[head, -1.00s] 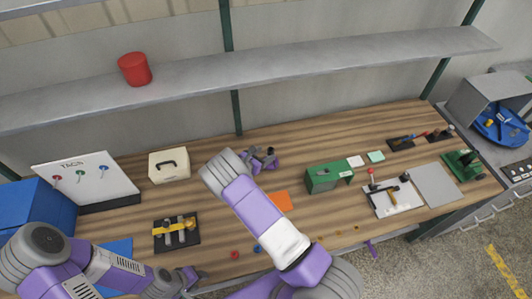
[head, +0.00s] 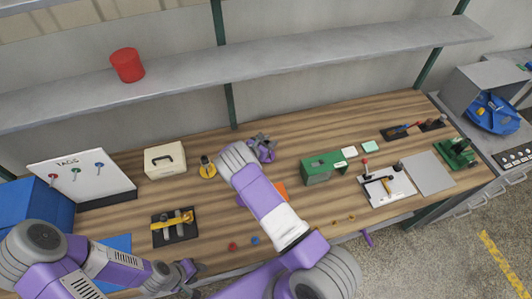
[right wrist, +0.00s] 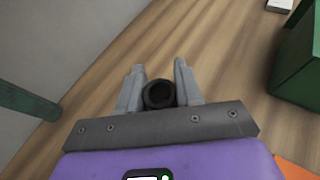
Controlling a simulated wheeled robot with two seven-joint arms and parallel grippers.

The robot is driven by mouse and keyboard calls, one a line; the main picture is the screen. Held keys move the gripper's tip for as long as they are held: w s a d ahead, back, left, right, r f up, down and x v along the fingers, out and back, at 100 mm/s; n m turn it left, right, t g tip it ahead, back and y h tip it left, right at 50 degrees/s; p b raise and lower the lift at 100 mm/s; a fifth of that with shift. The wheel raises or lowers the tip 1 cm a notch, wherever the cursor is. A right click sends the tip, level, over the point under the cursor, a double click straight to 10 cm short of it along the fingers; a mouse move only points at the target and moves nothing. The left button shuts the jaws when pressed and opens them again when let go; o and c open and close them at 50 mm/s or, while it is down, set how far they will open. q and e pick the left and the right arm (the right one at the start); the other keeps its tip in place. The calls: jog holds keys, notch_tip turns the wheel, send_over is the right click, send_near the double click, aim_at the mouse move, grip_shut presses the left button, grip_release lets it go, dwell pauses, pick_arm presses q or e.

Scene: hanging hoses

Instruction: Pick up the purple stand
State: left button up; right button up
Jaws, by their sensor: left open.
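My left gripper (head: 190,272) is open and empty near the table's front edge.
A yellow stand (head: 207,170) with a dark top is left of my right wrist. A cream box (head: 165,160) is further left, a green box (head: 322,168) right. An orange mat (head: 280,191) is partly behind my arm. The shelf (head: 300,58) runs above.

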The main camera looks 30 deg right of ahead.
grip_shut()
jog(key=shift+r, duration=0.2)
